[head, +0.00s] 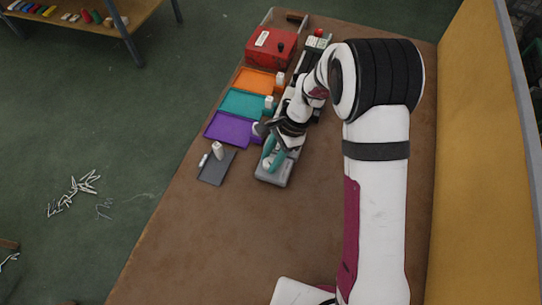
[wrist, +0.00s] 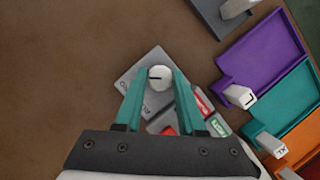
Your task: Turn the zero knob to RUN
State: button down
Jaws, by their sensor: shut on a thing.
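The zero knob (wrist: 160,78) is a white round knob with a short dark line on its top, on a grey plate (wrist: 128,82) with dark lettering too small to read. My gripper (wrist: 160,76) has its teal fingers shut on the knob, one on each side. In the head view my gripper (head: 271,153) is over the near end of a long grey unit (head: 272,177); the knob cannot be made out there. I cannot read which setting the line points to.
Purple (head: 229,130), teal (head: 243,103) and orange (head: 255,80) trays with white tags stand left of the unit. A dark grey tray (head: 216,168) with white pieces is nearer. A red box (head: 270,46) stands at the back. The near tabletop is clear.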

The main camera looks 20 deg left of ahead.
jog(key=n, duration=0.2)
jog(key=n+g+h, duration=0.1)
jog(key=n, duration=0.1)
jog(key=shift+w+a+n+h, duration=0.1)
jog(key=shift+n+h, duration=0.2)
jog(key=shift+n, duration=0.1)
jog(key=n+h, duration=0.1)
jog(key=n, duration=0.3)
jog(key=shift+a+h, duration=0.1)
jog(key=shift+h, duration=0.3)
jog(key=n, duration=0.2)
jog(key=n+h, duration=0.1)
jog(key=n, duration=0.2)
jog(key=shift+a+h, duration=0.15)
jog(key=shift+h, duration=0.15)
jog(key=shift+n+t+h, duration=0.5)
jog(key=shift+n+h, duration=0.1)
jog(key=shift+n, duration=1.4)
jog(key=c, duration=0.5)
grip_release()
